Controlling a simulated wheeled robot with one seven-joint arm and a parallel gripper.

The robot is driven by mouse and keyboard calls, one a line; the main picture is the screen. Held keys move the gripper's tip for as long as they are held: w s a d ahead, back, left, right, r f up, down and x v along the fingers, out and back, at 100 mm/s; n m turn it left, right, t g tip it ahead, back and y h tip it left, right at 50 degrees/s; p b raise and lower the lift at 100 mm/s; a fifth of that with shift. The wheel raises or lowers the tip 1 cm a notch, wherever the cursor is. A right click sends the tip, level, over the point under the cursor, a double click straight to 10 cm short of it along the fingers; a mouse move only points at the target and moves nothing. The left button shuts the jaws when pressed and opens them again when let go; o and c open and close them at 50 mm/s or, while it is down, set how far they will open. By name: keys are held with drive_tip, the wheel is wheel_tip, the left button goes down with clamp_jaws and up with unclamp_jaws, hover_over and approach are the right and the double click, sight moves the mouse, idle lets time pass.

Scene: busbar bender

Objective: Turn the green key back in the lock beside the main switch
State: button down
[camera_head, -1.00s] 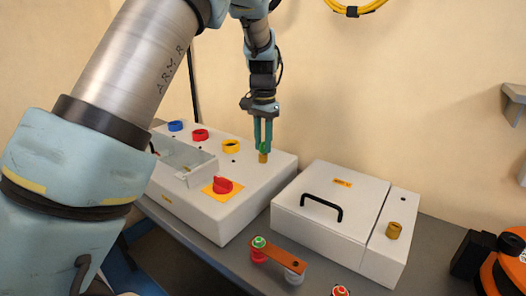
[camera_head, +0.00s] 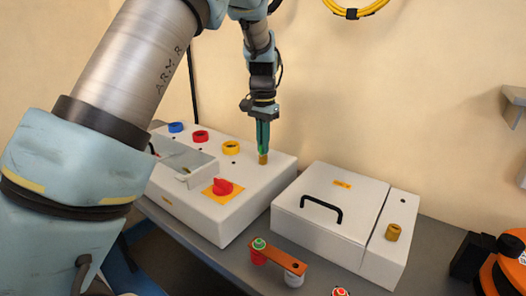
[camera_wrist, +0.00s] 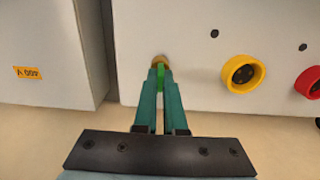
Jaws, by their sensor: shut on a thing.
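The green key (camera_wrist: 160,76) stands in the brass lock (camera_wrist: 159,60) on top of the white control box, and the lock also shows in the head view (camera_head: 263,159). My gripper (camera_wrist: 160,78) points down over the lock with its two teal fingers shut on the key, one on each side. In the head view my gripper (camera_head: 263,149) hides most of the key. The red main switch (camera_head: 222,186) sits on a yellow plate, to the left of and nearer than the lock. The key's turn angle is hard to tell.
The control box (camera_head: 232,215) also bears blue, red and yellow rings (camera_head: 231,147). A white lidded box (camera_head: 325,222) with a black handle and a brass fitting (camera_head: 393,232) stands to the right. A copper-coloured bar (camera_head: 281,256) lies across posts in front.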

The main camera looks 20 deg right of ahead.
drive_tip(key=shift+r+n+p, duration=0.25)
drive_tip(key=shift+n+p, duration=0.85)
drive_tip(key=shift+n, duration=0.1)
drive_tip(key=n+p, duration=0.1)
drive_tip(key=n, duration=0.1)
drive_tip(key=shift+f+n, duration=0.1)
drive_tip(key=shift+n, duration=0.2)
drive_tip(key=shift+f+n, duration=0.15)
drive_tip(key=shift+n, duration=0.25)
drive_tip(key=shift+r+n+p, duration=0.25)
drive_tip(key=shift+n+p, duration=0.85)
drive_tip(key=shift+p, duration=0.05)
drive_tip(key=shift+n+p, duration=0.5)
drive_tip(key=shift+n, duration=0.2)
drive_tip(key=shift+f+n, duration=0.25)
drive_tip(key=shift+n, duration=0.85)
drive_tip(key=shift+p, duration=0.35)
